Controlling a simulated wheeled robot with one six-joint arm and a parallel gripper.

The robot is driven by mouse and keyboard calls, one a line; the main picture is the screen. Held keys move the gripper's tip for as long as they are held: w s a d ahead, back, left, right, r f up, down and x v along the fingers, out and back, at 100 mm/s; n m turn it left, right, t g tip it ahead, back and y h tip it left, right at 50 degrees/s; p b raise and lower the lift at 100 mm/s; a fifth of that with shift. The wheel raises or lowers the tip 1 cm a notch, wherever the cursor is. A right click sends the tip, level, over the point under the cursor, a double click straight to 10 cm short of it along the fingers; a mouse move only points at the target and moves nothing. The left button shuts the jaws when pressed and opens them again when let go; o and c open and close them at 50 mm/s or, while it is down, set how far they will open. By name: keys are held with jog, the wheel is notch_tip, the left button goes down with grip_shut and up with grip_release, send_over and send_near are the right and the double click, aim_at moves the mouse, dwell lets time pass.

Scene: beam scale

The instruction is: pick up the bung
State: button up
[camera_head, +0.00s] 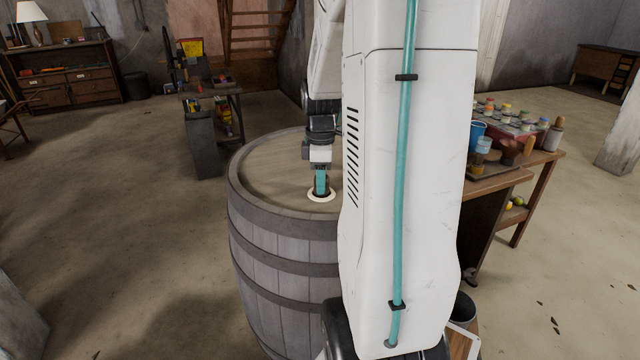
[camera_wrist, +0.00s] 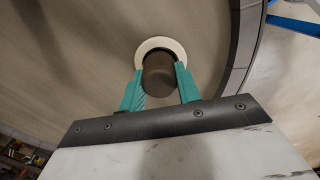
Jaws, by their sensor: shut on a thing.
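The bung (camera_wrist: 159,75) is a dark brown, rounded plug held between the teal fingers of my gripper (camera_wrist: 161,84) in the wrist view. A pale ring (camera_wrist: 144,47) on the barrel top lies around or just behind it. In the head view my gripper (camera_head: 321,190) points down at the same pale ring (camera_head: 314,200), near the right part of the barrel top. The bung is mostly hidden by the fingers there. I cannot tell whether the bung sits in the ring or just above it.
The wooden barrel (camera_head: 262,240) stands upright under my gripper, with a raised rim. A wooden table (camera_head: 500,182) with jars and a tray stands to the right, partly behind my arm. A small workbench (camera_head: 203,135) stands behind the barrel. The floor at left is clear.

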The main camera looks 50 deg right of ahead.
aim_at(327, 176)
notch_tip(327, 176, up, 2)
jog(key=shift+r, duration=0.25)
jog(key=shift+s+d+r, duration=0.2)
jog(key=shift+s+d, duration=0.25)
jog(key=shift+s, duration=0.2)
jog(key=s+d, duration=0.6)
jog(key=s, duration=0.1)
jog(key=s+d+r, duration=0.1)
jog(key=s+d, duration=0.2)
jog(key=s, duration=0.1)
jog(key=shift+s+r, duration=0.1)
jog(key=shift+s, duration=0.1)
jog(key=shift+r, duration=0.15)
jog(key=shift+r, duration=1.35)
jog(key=shift+a, duration=0.15)
